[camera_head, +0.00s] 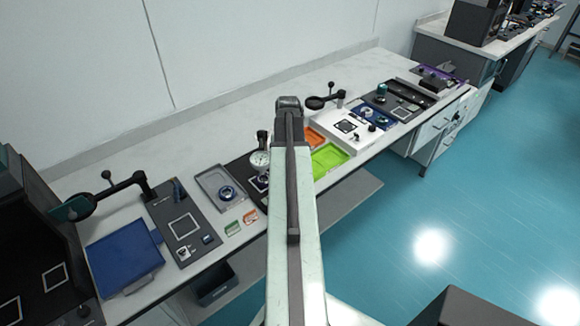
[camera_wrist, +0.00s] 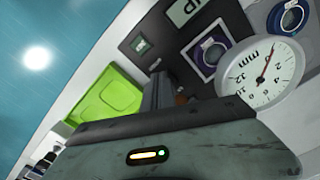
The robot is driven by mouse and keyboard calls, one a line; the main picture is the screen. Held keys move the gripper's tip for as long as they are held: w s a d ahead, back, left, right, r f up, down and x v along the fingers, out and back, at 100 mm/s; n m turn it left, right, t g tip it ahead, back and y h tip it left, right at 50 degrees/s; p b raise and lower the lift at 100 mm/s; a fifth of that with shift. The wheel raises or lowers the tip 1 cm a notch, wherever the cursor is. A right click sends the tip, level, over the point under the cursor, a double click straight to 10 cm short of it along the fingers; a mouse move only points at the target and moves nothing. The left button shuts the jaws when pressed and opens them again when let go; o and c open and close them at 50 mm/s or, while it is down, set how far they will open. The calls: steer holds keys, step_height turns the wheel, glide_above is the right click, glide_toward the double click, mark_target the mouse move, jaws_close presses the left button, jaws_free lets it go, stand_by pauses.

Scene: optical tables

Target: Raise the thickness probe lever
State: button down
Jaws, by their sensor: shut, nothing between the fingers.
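The thickness probe shows in the head view as a small white dial gauge (camera_head: 260,158) with a dark upper part, on a dark base just left of my arm. In the wrist view its round dial (camera_wrist: 264,74) with a red needle is large and close, right of my gripper. My gripper (camera_wrist: 160,92) is shut and empty, its dark fingers pointing away from the camera beside the dial. In the head view my arm hides the gripper. I cannot make out the probe's lever clearly, nor whether my fingers touch it.
A green tray (camera_head: 328,160) lies right of my arm; it also shows in the wrist view (camera_wrist: 105,100). A grey tray (camera_head: 207,180) with a round part stands left of the gauge. A magnifier arm (camera_head: 325,101) stands behind. The teal floor (camera_head: 420,200) at right is open.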

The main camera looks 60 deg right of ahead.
steer(key=shift+r, duration=0.1)
step_height(320, 180, up, 7)
steer(key=s+p, duration=0.1)
steer(key=p, duration=0.6)
steer(key=shift+a, duration=0.2)
steer(key=shift+s, duration=0.1)
steer(key=shift+s, duration=0.1)
